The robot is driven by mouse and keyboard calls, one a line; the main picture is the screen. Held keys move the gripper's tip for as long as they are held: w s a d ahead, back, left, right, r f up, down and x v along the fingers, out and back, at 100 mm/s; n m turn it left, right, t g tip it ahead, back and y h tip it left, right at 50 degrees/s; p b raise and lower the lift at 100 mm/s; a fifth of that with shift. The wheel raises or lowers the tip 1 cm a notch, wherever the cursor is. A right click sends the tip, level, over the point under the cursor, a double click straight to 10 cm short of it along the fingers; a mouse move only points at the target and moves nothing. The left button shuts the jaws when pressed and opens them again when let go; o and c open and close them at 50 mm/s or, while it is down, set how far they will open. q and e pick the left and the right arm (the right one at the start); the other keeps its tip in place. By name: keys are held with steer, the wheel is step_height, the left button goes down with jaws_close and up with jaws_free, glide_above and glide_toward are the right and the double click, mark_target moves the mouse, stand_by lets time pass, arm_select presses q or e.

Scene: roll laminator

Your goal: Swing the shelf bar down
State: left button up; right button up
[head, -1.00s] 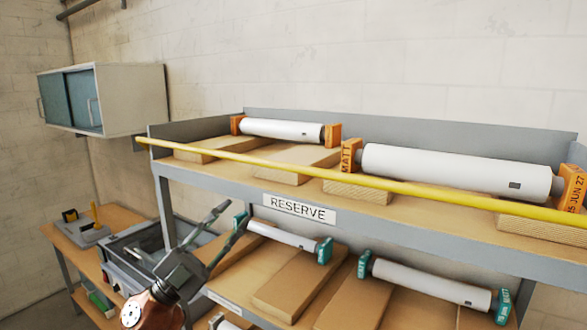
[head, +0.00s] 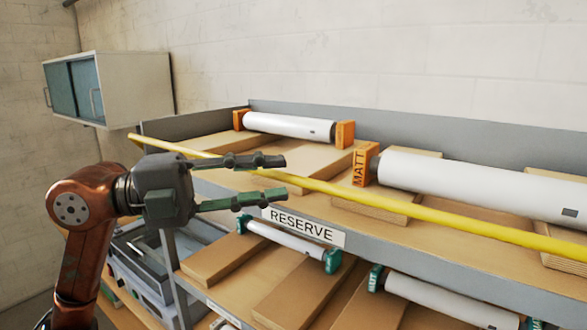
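The shelf bar (head: 345,193) is a long yellow bar. It runs along the front of the upper shelf from the left end to beyond the right edge of the head view. My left gripper (head: 286,181) is open, its two dark fingers pointing right. In the picture its fingers lie one above and one below the bar, and the hand covers part of the bar's left portion. I cannot tell whether the fingers touch it. The upper shelf (head: 455,232) holds white rolls with orange end blocks behind the bar. My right gripper is not in view.
White rolls (head: 290,127) and (head: 480,185) rest on wooden boards above. A RESERVE label (head: 303,225) is on the shelf front. The lower shelf holds rolls with teal ends (head: 285,240). A cabinet (head: 125,85) hangs on the left wall.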

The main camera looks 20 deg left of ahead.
mark_target(282, 176)
arm_select(q)
steer(key=shift+p+x, duration=0.5)
steer(key=shift+x, duration=1.45)
steer(key=shift+c, duration=0.6)
steer(key=c, duration=0.7)
jaws_close()
steer(key=shift+r, duration=0.15)
